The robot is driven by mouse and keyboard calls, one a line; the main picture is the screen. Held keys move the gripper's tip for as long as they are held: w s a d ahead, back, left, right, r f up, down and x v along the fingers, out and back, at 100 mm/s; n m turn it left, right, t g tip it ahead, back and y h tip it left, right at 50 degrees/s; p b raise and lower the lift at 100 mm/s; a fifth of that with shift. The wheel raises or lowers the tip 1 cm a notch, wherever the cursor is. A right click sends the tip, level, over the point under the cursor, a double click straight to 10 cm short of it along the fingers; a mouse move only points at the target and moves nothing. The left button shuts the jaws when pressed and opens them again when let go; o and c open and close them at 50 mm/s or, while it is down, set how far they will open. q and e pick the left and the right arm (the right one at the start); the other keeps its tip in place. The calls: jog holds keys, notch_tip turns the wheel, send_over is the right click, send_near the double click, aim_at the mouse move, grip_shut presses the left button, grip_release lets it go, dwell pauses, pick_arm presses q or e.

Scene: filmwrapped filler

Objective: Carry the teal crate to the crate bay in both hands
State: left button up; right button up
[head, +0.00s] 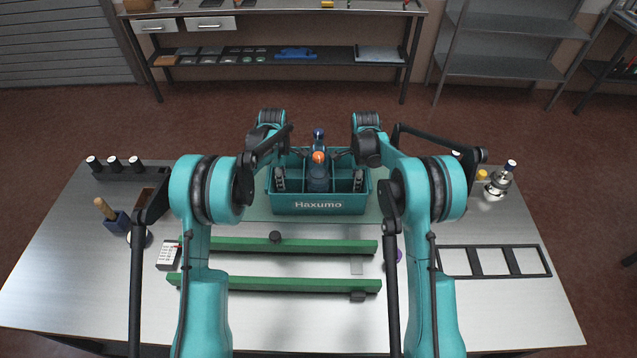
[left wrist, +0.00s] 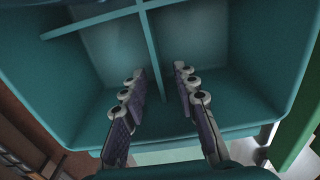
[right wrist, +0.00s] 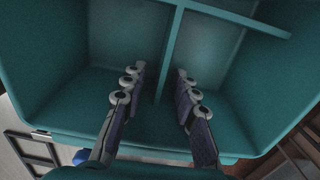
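The teal crate (head: 330,206) stands at the middle of the table, its printed front wall toward me. A dark bottle with an orange cap (head: 318,157) stands in its middle. My left gripper (head: 279,180) reaches down into the left part of the crate; its fingers (left wrist: 160,72) are apart, with a thin divider (left wrist: 150,35) between them. My right gripper (head: 358,182) reaches down into the right part; its fingers (right wrist: 160,73) are also apart beside a divider (right wrist: 174,45). I see no firm grip on a wall. No marked crate bay is clear to me.
Two green rails (head: 320,245) lie in front of the crate, with dark knobs. A black three-opening frame (head: 494,261) lies at the right. A calculator-like device (head: 168,255), a blue holder (head: 117,222) and a black rack (head: 125,172) are at the left.

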pick_arm(q)
grip_shut()
pick_arm(e)
grip_shut()
pick_arm(q)
jog(key=shift+r, duration=0.15)
pick_arm(e)
jog(key=shift+r, duration=0.15)
